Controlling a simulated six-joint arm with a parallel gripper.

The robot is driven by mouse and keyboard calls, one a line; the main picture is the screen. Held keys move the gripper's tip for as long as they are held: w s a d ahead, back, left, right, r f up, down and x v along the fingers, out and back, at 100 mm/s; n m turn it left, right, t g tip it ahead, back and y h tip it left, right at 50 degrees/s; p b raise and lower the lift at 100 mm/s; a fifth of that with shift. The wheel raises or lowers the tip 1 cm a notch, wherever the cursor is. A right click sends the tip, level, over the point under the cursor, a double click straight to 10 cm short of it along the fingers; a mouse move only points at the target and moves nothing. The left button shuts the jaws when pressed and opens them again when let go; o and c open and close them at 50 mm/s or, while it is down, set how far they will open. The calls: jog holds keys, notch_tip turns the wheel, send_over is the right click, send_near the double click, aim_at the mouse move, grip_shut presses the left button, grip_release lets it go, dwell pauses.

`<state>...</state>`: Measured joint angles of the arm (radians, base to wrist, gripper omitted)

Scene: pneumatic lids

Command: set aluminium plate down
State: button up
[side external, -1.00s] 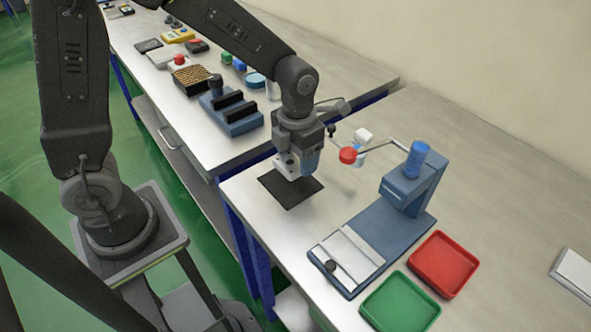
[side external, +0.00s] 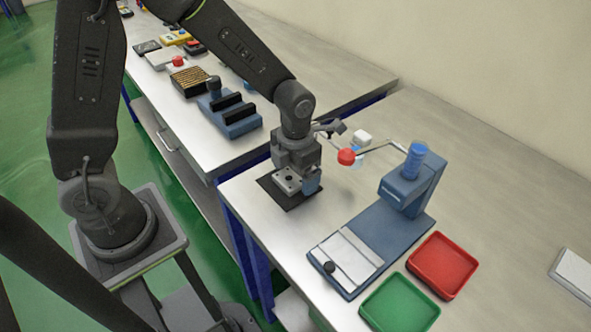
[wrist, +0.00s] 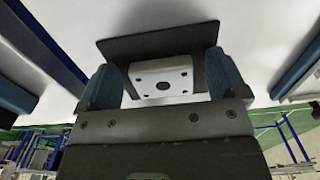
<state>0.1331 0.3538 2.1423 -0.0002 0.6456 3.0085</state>
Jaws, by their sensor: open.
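The aluminium plate (wrist: 163,84) is a pale block with a dark centre hole and smaller corner holes. It lies on the black mat (wrist: 112,48) in the wrist view. In the side view the plate (side external: 286,181) shows low on the black mat (side external: 296,200), beside my gripper (side external: 304,186). My gripper (wrist: 165,85) is open, with one blue finger on each side of the plate in the wrist view. Whether a finger still touches the plate cannot be told.
A blue press fixture (side external: 385,232) with a red-knobbed lever (side external: 346,156) stands to the right. The bench at the back right is mostly clear.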

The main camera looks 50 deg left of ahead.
notch_tip(320, 180, up, 12)
notch_tip(320, 180, up, 6)
jog(key=n+t, duration=0.3)
jog(key=n, duration=1.4)
send_over(278, 178)
jog(key=s+a, duration=0.1)
jog(key=s, duration=0.2)
jog(key=s+a+n+t, duration=0.1)
jog(key=s+n, duration=0.2)
jog(key=n, duration=0.6)
jog(key=s+a+r+n+t, duration=0.1)
jog(key=s+n, duration=0.3)
jog(key=n, duration=0.6)
jog(key=shift+s+t, duration=0.25)
jog(key=shift+t, duration=0.05)
